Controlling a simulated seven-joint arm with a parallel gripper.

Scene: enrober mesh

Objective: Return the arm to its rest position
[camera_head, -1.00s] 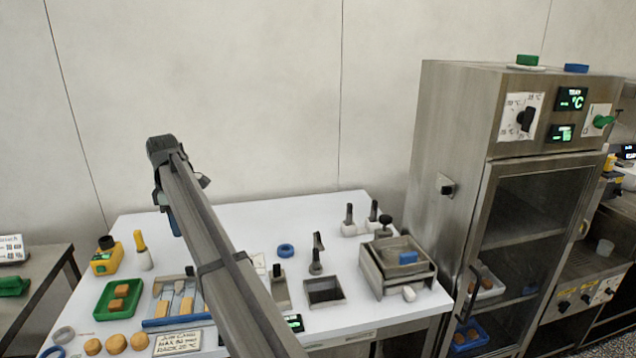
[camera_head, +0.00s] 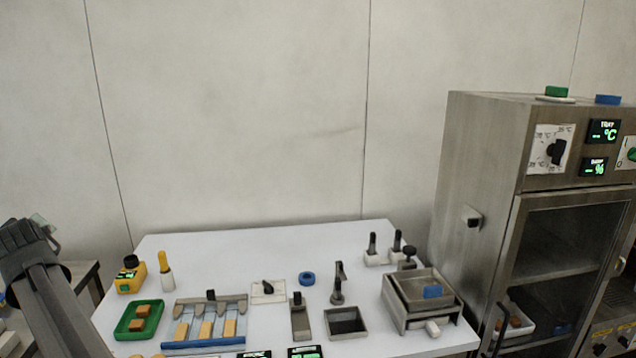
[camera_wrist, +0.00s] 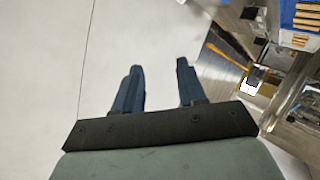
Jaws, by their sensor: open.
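My gripper shows in the wrist view (camera_wrist: 160,88) with its two dark blue fingers apart and nothing between them. Behind the fingers is a pale wall and, to the right, a corridor-like stretch of floor and equipment. In the head view my arm stands raised at the lower left edge, left of the white table (camera_head: 270,245). The fingertips cannot be made out there. My arm is clear of the things on the table.
The table holds a green tray (camera_head: 120,333) with brown pieces, a blue-edged rack (camera_head: 203,344), a dark-filled metal box (camera_head: 346,322) and a stacked metal unit (camera_head: 392,305). A steel cabinet (camera_head: 480,170) stands at the right. The table's back strip is bare.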

